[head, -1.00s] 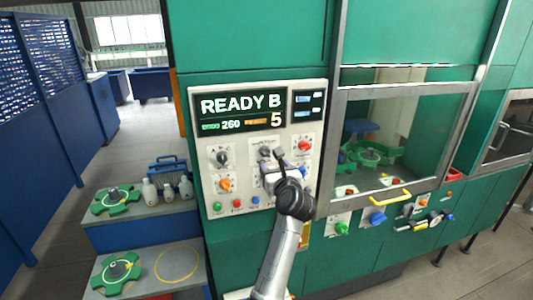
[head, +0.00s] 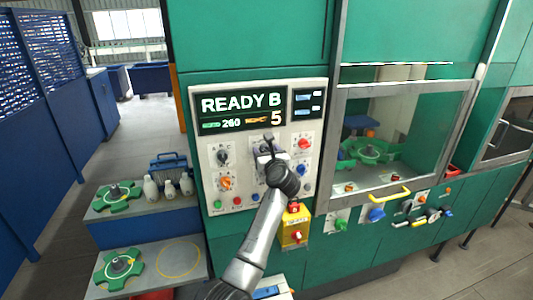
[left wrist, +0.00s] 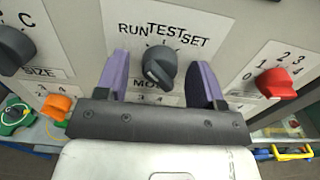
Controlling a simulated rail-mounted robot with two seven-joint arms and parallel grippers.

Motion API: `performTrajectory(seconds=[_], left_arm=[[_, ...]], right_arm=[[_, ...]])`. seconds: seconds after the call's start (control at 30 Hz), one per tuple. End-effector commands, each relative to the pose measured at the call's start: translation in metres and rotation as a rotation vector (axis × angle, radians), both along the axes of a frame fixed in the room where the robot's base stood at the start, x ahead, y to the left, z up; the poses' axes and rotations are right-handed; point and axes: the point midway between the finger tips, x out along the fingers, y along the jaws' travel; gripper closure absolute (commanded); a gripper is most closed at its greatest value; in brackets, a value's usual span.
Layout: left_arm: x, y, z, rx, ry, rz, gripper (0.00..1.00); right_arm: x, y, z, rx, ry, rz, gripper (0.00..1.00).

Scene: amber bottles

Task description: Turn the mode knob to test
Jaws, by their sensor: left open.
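The mode knob (left wrist: 160,66) is dark grey with a raised grip bar, under the printed words RUN, TEST and SET (left wrist: 164,32). In the left wrist view its bar is slanted; I cannot tell for sure which word it points to. My left gripper (head: 267,147) is in front of the control panel (head: 212,130). Its two purple fingers are open, one on each side of the knob, with gaps between them and the knob. In the head view the gripper largely hides the knob. My right gripper is not in view.
A SIZE knob (left wrist: 14,45) is on the left and a red numbered knob (left wrist: 276,82) on the right. An orange knob (left wrist: 57,105) sits lower left. The display (head: 240,110) reads READY B. A yellow box (head: 294,228) with red buttons juts out below the panel.

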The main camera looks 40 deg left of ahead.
Motion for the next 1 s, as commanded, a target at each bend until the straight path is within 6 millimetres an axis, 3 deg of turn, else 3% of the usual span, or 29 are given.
performTrajectory(seconds=[0.07, 0.57, 0.77, 1.0], left_arm=[[0.0, 0.0, 0.0, 0.0, 0.0, 0.0, 0.4], [0.0, 0.0, 0.0, 0.0, 0.0, 0.0, 0.86], [0.0, 0.0, 0.001, 0.012, 0.018, 0.0, 0.87], [0.0, 0.0, 0.004, 0.086, 0.124, 0.0, 0.87]], right_arm=[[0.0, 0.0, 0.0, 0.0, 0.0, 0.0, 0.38], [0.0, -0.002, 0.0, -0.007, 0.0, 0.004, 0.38], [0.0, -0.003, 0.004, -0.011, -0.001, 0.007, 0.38], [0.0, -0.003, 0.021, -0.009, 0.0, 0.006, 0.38]])
